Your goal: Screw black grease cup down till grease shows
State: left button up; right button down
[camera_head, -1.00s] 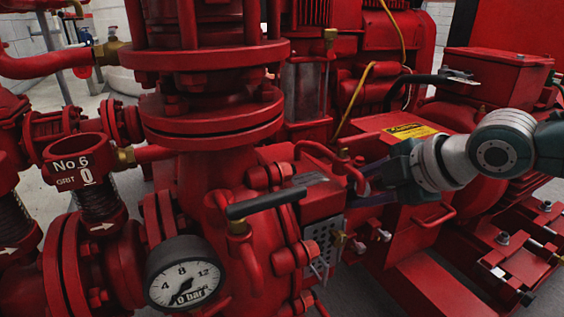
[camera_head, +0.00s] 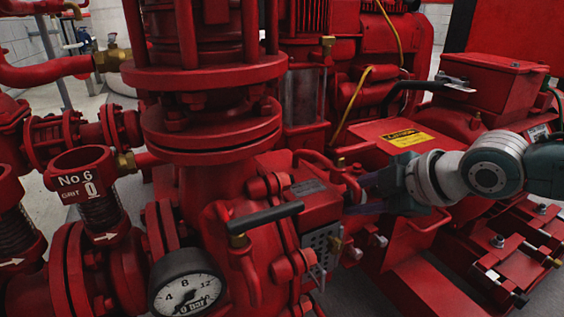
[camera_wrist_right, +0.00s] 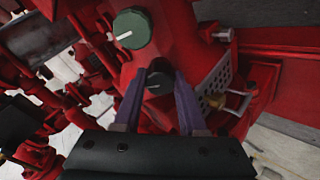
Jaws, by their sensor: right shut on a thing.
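The black grease cup (camera_wrist_right: 158,84), a round knob with a white line on top, sits between the two purple fingers of my right gripper in the right wrist view. That gripper is shut on it. A green cup (camera_wrist_right: 132,28) with a white line stands just above it in that view. In the head view my right gripper (camera_head: 362,208) comes in from the right at the red pump housing, and the black cup cannot be made out there. No grease can be made out around the cup. My left gripper is not in view.
A red pipe (camera_head: 334,170) and a perforated metal plate (camera_head: 320,245) are close to my right gripper. A black-handled lever (camera_head: 265,219) and a pressure gauge (camera_head: 187,287) stand to the left. A red cover with a yellow label (camera_head: 407,138) lies behind my wrist.

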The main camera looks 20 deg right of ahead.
jog(key=m+p, duration=0.2)
jog(key=m, duration=0.1)
jog(key=shift+m, duration=0.8)
jog(key=shift+p, duration=0.3)
jog(key=shift+c, duration=2.3)
grip_release()
jog(key=shift+s+r, duration=0.1)
jog(key=shift+r, duration=0.05)
jog(key=p+v, duration=0.8)
jog(key=v, duration=0.1)
jog(key=shift+s, duration=0.45)
